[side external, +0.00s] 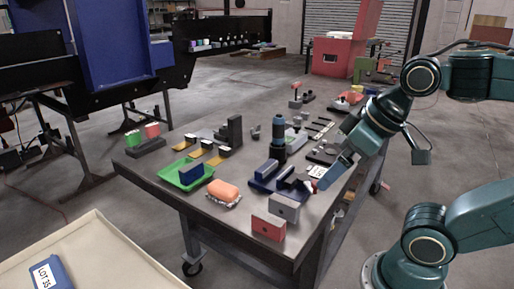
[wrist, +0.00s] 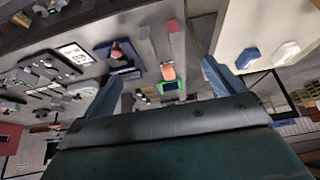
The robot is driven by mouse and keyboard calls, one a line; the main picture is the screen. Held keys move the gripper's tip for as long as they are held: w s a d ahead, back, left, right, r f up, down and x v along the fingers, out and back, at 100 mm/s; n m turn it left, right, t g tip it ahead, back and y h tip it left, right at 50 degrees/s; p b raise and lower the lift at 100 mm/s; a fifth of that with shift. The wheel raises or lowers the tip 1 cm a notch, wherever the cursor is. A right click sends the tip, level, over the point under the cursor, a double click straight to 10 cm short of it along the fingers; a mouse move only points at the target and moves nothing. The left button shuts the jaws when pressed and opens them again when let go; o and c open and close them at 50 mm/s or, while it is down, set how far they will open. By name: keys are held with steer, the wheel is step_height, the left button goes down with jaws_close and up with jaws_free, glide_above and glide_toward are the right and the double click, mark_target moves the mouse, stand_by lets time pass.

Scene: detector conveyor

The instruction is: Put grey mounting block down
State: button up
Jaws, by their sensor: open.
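The grey mounting block (side external: 284,207) stands on the table near its front corner, just behind a red block (side external: 268,228). In the wrist view the grey block (wrist: 146,42) appears beside the red one (wrist: 174,26). A dark hole shows in the grey block's face. My gripper (side external: 320,185) is above and to the right of the grey block, beside the dark blue tray, and clear of the block. In the wrist view its two blue fingers (wrist: 161,68) are spread wide, with nothing held between them.
The dark blue tray (side external: 262,186) with parts lies left of my gripper. An orange sponge-like piece (side external: 223,192) and a green tray (side external: 168,178) with a blue block lie further left. A white printed card (side external: 317,171) is close to my fingers. The table edge is near the blocks.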

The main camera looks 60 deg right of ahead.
steer(key=shift+o, duration=0.2)
steer(key=m+g, duration=0.6)
steer(key=m, duration=1.2)
glide_above(285, 201)
step_height(285, 201, down, 4)
steer(key=shift+w+f, duration=0.1)
steer(key=shift+f, duration=0.05)
steer(key=shift+f, duration=0.1)
steer(key=shift+f, duration=4.2)
